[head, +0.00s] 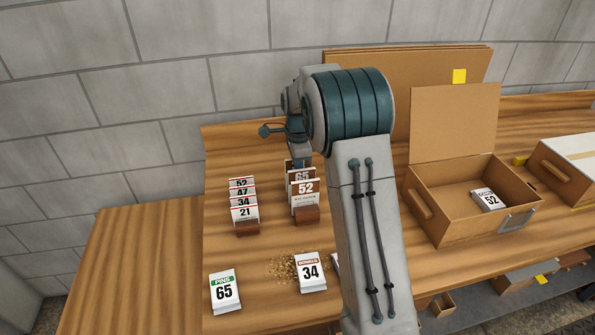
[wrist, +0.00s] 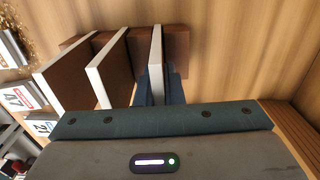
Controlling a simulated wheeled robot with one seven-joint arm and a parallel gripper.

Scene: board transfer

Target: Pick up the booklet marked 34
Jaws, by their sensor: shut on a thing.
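My gripper (head: 299,160) is at the back of the right-hand rack (head: 308,215). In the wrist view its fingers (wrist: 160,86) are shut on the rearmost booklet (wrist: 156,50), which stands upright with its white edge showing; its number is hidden. In front of it stand booklets marked 65 (head: 302,176) and 52 (head: 306,188); the wrist view shows two others apart from the fingers (wrist: 112,68). A booklet marked 34 (head: 310,273) with a brown header lies at the table front. Another 34 (head: 243,202) stands in the left rack, among 52, 47 and 21.
Crumbs (head: 283,268) are scattered beside the loose 34. An open cardboard box (head: 440,217) at right holds a booklet marked 52 (head: 489,199). My arm hides part of the table and another white item beside it.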

